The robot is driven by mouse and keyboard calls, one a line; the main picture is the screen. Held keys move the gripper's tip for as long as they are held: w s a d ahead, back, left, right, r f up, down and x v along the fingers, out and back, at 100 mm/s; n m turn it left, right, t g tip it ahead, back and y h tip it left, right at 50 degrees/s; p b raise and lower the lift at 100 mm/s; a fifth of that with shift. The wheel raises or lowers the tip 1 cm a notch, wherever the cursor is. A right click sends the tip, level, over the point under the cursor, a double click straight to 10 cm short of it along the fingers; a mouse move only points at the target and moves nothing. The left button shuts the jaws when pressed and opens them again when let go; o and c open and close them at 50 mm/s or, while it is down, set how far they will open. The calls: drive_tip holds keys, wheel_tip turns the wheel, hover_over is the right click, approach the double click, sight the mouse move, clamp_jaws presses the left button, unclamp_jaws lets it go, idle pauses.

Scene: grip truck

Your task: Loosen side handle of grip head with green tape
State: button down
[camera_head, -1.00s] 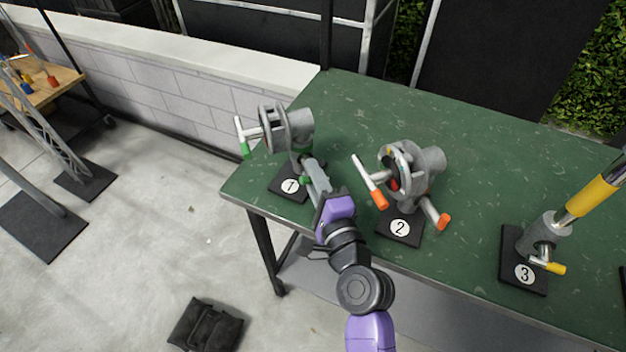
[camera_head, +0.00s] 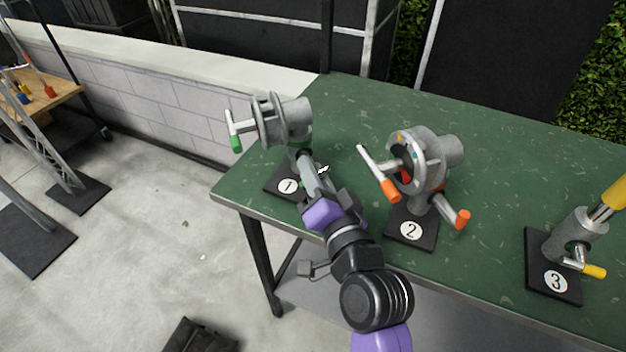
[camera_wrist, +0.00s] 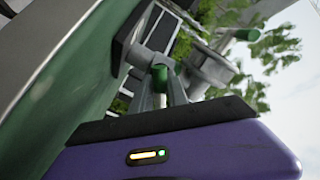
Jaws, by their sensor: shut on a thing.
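The grip head with green tape (camera_head: 291,122) stands on the base plate marked 1 (camera_head: 268,189) at the table's left end. Its front handle, with a green end (camera_head: 236,144), points out to the left. My gripper (camera_head: 307,167) reaches in low beside the post and is shut on the side handle. In the wrist view, the side handle's green end (camera_wrist: 160,73) sits between my two fingers (camera_wrist: 161,90). The front handle's green end (camera_wrist: 247,34) shows beyond, at upper right. In the head view my fingers hide most of the side handle; a small pale end (camera_head: 322,170) shows beside them.
A grip head with orange-taped handles (camera_head: 424,165) stands close on the right, on plate 2 (camera_head: 410,231). A yellow-taped stand (camera_head: 572,238) is on plate 3 farther right. The green tabletop (camera_head: 480,140) is clear behind them.

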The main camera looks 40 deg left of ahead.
drive_tip(key=n+b, duration=0.2)
drive_tip(key=n, duration=0.1)
drive_tip(key=n+b, duration=0.1)
drive_tip(key=shift+f, duration=0.25)
drive_tip(key=shift+r+n+b, duration=0.15)
drive_tip(key=shift+n+b, duration=0.95)
drive_tip(key=shift+n, duration=0.4)
drive_tip(key=c, duration=1.3)
unclamp_jaws()
drive_tip(key=shift+d, duration=0.1)
drive_tip(key=v, duration=0.7)
drive_tip(key=shift+s+d, duration=0.2)
drive_tip(key=shift+d, duration=0.05)
